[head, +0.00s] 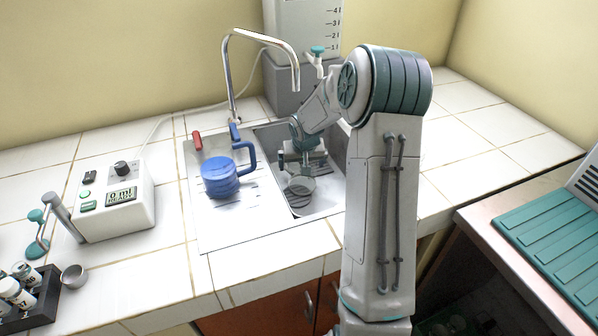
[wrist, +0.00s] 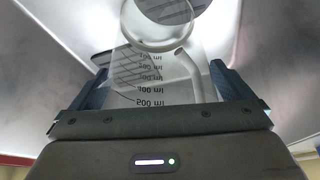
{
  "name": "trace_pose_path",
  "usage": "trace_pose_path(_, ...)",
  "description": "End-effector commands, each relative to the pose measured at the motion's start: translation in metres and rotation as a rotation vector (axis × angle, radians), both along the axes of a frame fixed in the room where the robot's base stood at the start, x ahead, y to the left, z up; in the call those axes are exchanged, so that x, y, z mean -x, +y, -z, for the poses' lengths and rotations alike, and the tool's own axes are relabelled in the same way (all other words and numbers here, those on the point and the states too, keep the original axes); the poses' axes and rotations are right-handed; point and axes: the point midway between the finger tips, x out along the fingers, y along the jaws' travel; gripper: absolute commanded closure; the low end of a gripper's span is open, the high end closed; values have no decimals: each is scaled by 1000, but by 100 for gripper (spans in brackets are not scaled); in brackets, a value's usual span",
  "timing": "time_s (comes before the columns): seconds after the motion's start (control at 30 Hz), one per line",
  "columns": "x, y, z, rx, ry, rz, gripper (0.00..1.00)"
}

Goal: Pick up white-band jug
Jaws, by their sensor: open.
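A clear jug (head: 300,187) stands in the sink basin, below my gripper (head: 303,160). In the wrist view the jug (wrist: 150,72) shows a white rim band, a pale curved handle (wrist: 190,75) and printed ml marks. My gripper (wrist: 160,90) is open, with one dark finger on each side of the jug's wall and handle. I cannot tell whether either finger touches it. My arm and gripper hide part of the jug in the head view.
A blue jug (head: 220,177) with a blue handle stands on the drainboard left of the sink basin (head: 325,200). A chrome tap (head: 231,75) arches above. A large graduated tank (head: 305,30) stands behind. A white control box (head: 115,200) is at left.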

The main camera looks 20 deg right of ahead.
Motion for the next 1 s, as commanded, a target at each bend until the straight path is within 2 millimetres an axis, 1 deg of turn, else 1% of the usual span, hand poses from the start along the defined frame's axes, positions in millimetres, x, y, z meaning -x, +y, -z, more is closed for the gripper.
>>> trace_pose_path(0.23,-1,0,1,0,-1,0,0)
trace_pose_path(0.27,-1,0,1,0,-1,0,8)
trace_pose_path(0.3,-1,0,1,0,-1,0,19)
trace_pose_path(0.37,-1,0,1,0,-1,0,36)
trace_pose_path(0.4,-1,0,1,0,0,0,47)
trace_pose_path(0.47,-1,0,1,0,0,0,49)
trace_pose_path(0.5,-1,0,1,0,-1,0,53)
trace_pose_path(0.77,-1,0,-1,0,-1,0,52)
trace_pose_path(0.87,-1,0,-7,0,-2,1,52)
trace_pose_path(0.93,-1,0,-14,1,-4,1,52)
trace_pose_path(1.0,8,2,-11,1,1,-1,52)
